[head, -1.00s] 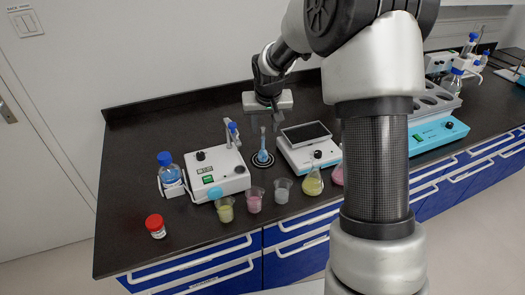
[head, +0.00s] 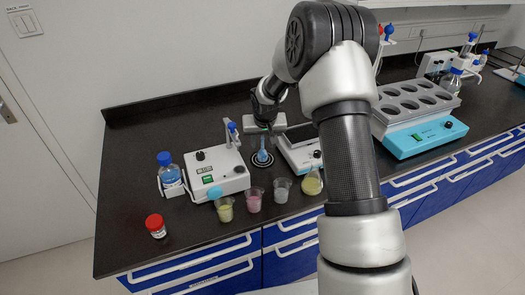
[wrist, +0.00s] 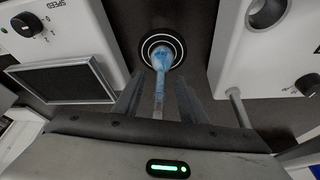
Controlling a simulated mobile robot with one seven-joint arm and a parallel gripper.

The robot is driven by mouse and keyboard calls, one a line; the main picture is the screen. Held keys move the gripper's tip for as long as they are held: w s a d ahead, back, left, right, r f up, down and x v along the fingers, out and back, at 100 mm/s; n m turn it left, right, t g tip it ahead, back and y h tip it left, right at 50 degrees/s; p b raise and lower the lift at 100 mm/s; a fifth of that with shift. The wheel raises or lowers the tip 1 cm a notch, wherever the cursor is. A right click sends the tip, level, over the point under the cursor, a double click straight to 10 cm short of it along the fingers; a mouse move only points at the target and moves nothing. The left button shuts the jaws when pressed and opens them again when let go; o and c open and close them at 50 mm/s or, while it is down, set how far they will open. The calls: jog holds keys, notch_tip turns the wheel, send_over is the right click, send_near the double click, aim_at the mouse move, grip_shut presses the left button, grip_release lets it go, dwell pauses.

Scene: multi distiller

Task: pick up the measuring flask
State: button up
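The measuring flask (head: 263,156) holds blue liquid and stands upright on a black ringed spot between two white devices. In the wrist view the flask (wrist: 162,57) has its round body on the rings and its clear neck pointing towards the palm. My gripper (head: 264,137) is above the flask, with its fingers pointing down. In the wrist view my gripper (wrist: 158,78) is open, with one finger on each side of the neck and visible gaps between. Whether a finger touches the glass cannot be told.
A white stirrer (head: 216,172) with a rod stands close on the left. A scale-like device (head: 302,150) with a dark plate stands close on the right. Beakers (head: 254,200) and a yellow flask (head: 312,183) line the front. A blue bottle (head: 169,170) and red-capped jar (head: 156,226) stand left.

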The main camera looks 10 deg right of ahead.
jog(key=shift+c, duration=0.4)
grip_shut()
jog(key=shift+r, duration=0.15)
notch_tip(320, 180, up, 10)
jog(key=shift+f, duration=0.1)
